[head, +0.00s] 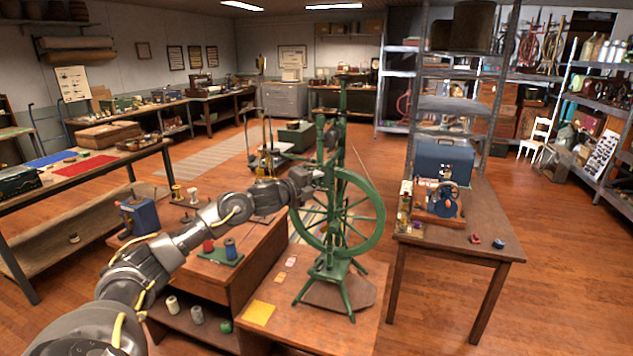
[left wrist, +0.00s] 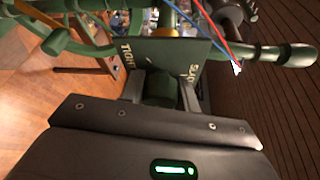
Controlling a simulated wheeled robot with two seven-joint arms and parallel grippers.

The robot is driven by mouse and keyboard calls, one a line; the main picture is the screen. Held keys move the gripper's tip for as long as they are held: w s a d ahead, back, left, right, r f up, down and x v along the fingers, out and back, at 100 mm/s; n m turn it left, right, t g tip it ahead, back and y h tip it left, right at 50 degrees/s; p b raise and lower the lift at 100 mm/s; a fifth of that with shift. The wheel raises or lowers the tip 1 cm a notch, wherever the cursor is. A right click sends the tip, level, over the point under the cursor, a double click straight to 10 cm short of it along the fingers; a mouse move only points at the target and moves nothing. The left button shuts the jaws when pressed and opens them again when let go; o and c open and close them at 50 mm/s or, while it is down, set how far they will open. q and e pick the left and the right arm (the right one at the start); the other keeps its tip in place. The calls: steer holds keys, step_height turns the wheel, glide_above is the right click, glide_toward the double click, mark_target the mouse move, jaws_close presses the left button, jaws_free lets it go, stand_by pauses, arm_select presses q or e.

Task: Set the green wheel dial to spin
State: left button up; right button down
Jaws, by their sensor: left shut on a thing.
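The green spinning wheel (head: 372,230) stands on the wooden table in the middle of the head view, on splayed green legs. My left gripper (head: 308,182) is at its upper left side. In the left wrist view, my left gripper (left wrist: 161,82) is shut on a dark green knob (left wrist: 160,90), with a finger on each side. Behind the knob is a dark plate (left wrist: 165,50) with pale lettering; the left word looks like TIGHT, and the right one is hard to read. The knob's pointer or mark is not visible. My right gripper is not in view.
Red and blue lines (left wrist: 222,45) cross near the plate's right edge. A yellow card (head: 258,313) lies on the table by the wheel's feet. Thread spools on a green board (head: 221,256) stand to the left. A table (head: 480,240) with a blue case stands right.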

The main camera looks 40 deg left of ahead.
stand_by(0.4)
arm_select(q)
steer(key=o, duration=1)
steer(key=s+b, duration=0.2)
steer(key=s, duration=0.1)
steer(key=s+b, duration=0.2)
steer(key=s, duration=0.2)
steer(key=s+r+b, duration=0.1)
steer(key=s+b, duration=0.1)
steer(key=s, duration=0.1)
steer(key=shift+s+a, duration=0.15)
steer(key=shift+s, duration=0.25)
